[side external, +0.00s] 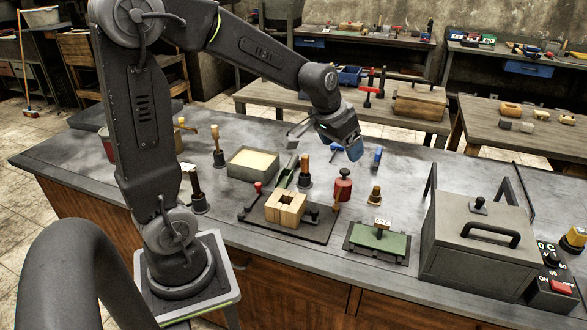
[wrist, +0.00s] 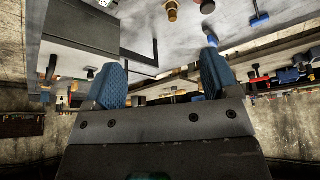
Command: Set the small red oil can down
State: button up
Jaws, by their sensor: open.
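The small red oil can (side external: 342,187) stands upright on the grey workbench (side external: 225,222), right of the wooden block mould, in the side external view. What looks like part of it shows at the top edge of the wrist view (wrist: 207,6), cut off by the frame. My gripper (side external: 355,150) is above the bench, above and behind the can, and apart from it. In the wrist view its two blue finger pads (wrist: 162,85) are spread wide with nothing between them.
A wooden block mould (side external: 287,208) sits on a dark plate left of the can. A small brass-and-wood piece (side external: 375,195) and a green plate with a handle (side external: 377,241) are to the right. A large grey lidded box (side external: 478,250) stands further right. A sand-filled tray (side external: 252,163) is left.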

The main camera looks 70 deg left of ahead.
jog(key=s+d+r+m, duration=0.1)
jog(key=s+d+r, duration=0.1)
jog(key=s+d, duration=0.4)
jog(key=s+d+r+m+h, duration=0.1)
jog(key=s+d, duration=0.4)
jog(key=s, duration=0.7)
jog(key=shift+s+d+r+t, duration=0.15)
jog(key=shift+d+r+t, duration=0.25)
jog(key=shift+r, duration=0.4)
jog(key=shift+c, duration=0.2)
